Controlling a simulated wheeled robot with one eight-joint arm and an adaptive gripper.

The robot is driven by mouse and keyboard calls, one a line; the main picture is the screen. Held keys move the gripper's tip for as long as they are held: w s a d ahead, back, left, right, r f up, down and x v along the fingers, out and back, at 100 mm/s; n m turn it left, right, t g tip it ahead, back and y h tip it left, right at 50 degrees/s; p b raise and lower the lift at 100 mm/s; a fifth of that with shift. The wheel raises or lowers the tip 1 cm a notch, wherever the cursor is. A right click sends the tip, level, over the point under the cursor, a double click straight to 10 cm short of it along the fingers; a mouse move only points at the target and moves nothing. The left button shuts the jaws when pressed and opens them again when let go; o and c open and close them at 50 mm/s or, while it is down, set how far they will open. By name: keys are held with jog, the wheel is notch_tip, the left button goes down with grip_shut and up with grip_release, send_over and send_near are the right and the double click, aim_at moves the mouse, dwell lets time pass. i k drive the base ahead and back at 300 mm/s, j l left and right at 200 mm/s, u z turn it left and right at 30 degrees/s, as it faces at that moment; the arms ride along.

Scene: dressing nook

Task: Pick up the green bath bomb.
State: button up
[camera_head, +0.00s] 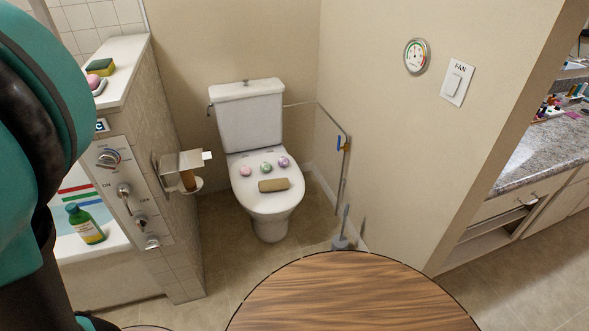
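The green bath bomb (266,167) is a small round ball on the closed lid of the white toilet (265,203). It sits between a pink bath bomb (246,171) on its left and a purple bath bomb (284,162) on its right. A brown cardboard roll (274,185) lies just in front of them on the lid. My teal and black arm fills the left edge of the view, apart from the toilet. My gripper is not visible.
A round wooden table top (350,295) stands in the foreground. A tiled half wall (150,170) with a paper holder (183,165) is left of the toilet. A toilet brush (341,240) stands to its right.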

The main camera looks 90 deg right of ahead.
aim_at(266, 167)
jog(key=z, duration=3.1)
